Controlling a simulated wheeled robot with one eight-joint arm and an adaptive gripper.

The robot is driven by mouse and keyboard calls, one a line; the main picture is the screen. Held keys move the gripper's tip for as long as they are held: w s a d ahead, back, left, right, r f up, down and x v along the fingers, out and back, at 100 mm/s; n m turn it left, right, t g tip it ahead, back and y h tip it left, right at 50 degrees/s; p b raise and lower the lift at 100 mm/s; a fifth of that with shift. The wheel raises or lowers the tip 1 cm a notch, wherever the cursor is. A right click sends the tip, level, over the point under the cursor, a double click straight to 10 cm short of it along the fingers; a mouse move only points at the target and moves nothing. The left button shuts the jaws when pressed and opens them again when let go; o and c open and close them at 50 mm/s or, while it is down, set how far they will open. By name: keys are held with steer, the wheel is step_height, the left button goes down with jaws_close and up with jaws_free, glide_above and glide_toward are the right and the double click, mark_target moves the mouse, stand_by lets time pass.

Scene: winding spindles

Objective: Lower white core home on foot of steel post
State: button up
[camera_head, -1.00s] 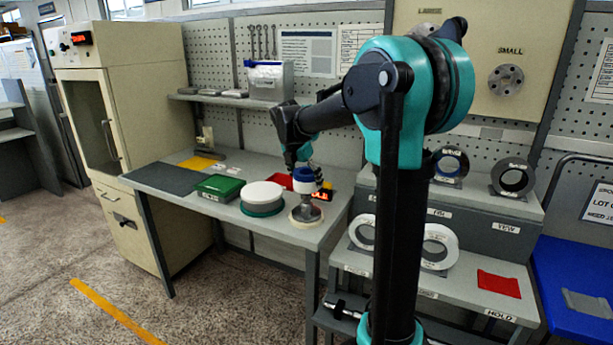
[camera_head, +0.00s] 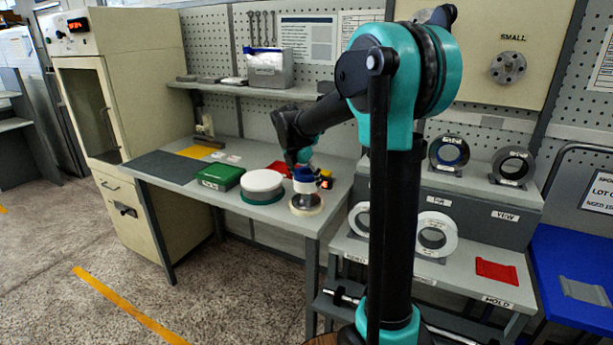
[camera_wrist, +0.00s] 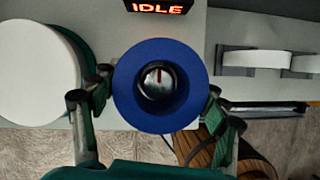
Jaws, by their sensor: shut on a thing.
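The core (camera_head: 306,187) shows in the head view as a small white cylinder with a blue upper part. In the wrist view its blue ring-shaped end (camera_wrist: 130,100) faces me. The dark steel post's rounded top (camera_wrist: 158,84), with a red mark, shows inside the ring's hole, so the core is around the post. The post's grey foot (camera_head: 306,203) stands on a pale round base at the bench's front right. My gripper (camera_wrist: 152,105) is shut on the core, one finger on each side. Whether the core's lower end touches the foot is too small to tell.
A white disc (camera_head: 262,180) on a green base stands left of the post, with a green box (camera_head: 219,177) beyond. A lit IDLE display (camera_wrist: 158,6) is close to the core. A lower stand with white rings (camera_head: 437,233) is to the right.

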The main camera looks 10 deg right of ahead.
steer(key=shift+f, duration=2.2)
steer(key=o, duration=1.2)
steer(key=shift+o, duration=0.2)
steer(key=v, duration=1.2)
steer(key=shift+d, duration=0.1)
